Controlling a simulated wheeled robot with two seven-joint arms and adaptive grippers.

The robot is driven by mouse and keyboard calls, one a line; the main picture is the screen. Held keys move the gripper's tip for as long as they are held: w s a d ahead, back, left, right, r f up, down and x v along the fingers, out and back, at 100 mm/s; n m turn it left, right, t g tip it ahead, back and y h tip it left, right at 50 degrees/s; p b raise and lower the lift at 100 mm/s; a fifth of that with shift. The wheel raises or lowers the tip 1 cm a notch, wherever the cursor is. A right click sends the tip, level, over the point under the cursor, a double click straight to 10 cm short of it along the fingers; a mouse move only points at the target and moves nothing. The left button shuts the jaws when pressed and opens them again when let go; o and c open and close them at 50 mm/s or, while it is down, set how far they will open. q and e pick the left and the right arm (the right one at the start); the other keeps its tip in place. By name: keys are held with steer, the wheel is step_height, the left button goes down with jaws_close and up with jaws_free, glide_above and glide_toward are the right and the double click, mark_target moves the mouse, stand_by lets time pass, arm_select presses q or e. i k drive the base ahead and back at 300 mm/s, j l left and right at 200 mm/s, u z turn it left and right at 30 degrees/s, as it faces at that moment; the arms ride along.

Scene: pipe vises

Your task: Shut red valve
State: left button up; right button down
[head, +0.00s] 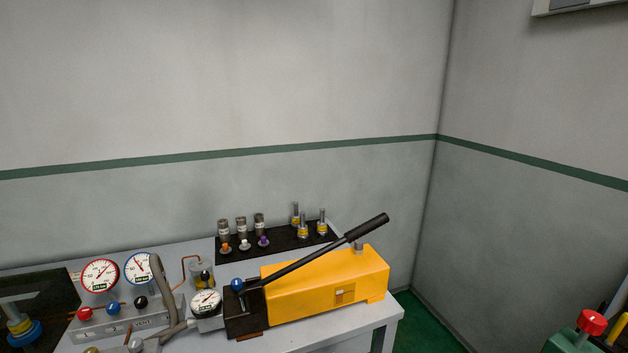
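A small red knob (84,314) sits at the left end of the front of a grey gauge panel (150,321), at the lower left of the head view. A blue knob (113,308) and a black knob (141,302) are in the same row. A second red part, a red cap or handle (592,321), stands on top of a green body (566,341) at the bottom right edge. I cannot tell from this view whether either red part is open or shut. Neither of my grippers is in view.
A yellow hand pump (325,284) with a long black lever (330,248) fills the right of the bench (385,313). Round gauges (100,275), a grey hose (160,285) and a black mat (275,250) with small fittings stand nearby. Green floor (425,325) shows beyond the bench.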

mark_target(84, 313)
steer(key=u, duration=1.35)
steer(key=i+j, duration=0.1)
steer(key=i, duration=0.2)
steer(key=i+j, duration=0.1)
steer(key=i, duration=0.25)
steer(key=u, duration=0.05)
